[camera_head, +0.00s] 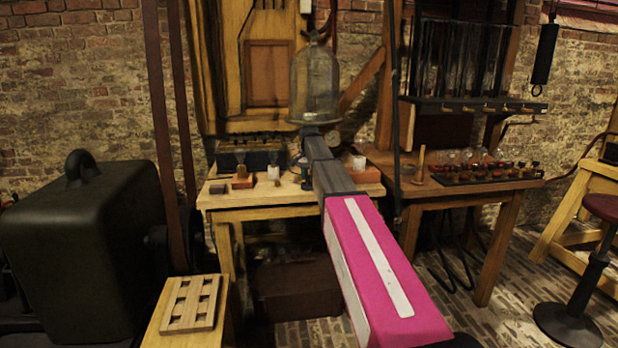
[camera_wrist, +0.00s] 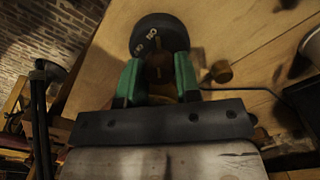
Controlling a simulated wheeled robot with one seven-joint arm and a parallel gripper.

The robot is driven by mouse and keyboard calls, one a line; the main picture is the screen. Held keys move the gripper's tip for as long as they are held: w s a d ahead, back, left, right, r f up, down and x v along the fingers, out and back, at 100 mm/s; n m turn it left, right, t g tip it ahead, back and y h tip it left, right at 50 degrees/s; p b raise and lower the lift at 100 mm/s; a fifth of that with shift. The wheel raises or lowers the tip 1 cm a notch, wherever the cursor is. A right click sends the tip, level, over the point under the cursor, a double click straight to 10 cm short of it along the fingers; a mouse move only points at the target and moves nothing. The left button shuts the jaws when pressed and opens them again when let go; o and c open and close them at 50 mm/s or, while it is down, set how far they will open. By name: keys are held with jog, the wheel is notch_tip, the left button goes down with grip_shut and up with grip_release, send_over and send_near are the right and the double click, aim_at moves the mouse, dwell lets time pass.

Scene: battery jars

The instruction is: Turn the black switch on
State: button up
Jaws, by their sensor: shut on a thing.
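The black switch (camera_wrist: 158,33) is a round black knob with small pale markings, at the top middle of the wrist view, over a light wooden tabletop. My gripper (camera_wrist: 158,78) has two green-tipped fingers, one on each side of the switch's near part, and is shut on it. A brown part shows between the fingers below the black top. The markings are too small to read, so I cannot tell the switch's setting. In the head view my arm hides most of the gripper and the switch.
A darker table (camera_head: 450,190) with several small items is on the right. A brown knob (camera_wrist: 221,71) sits close to the right finger.

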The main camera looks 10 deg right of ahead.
jog(key=o, duration=0.9)
jog(key=shift+r, duration=0.15)
notch_tip(320, 180, up, 10)
jog(key=shift+r, duration=0.25)
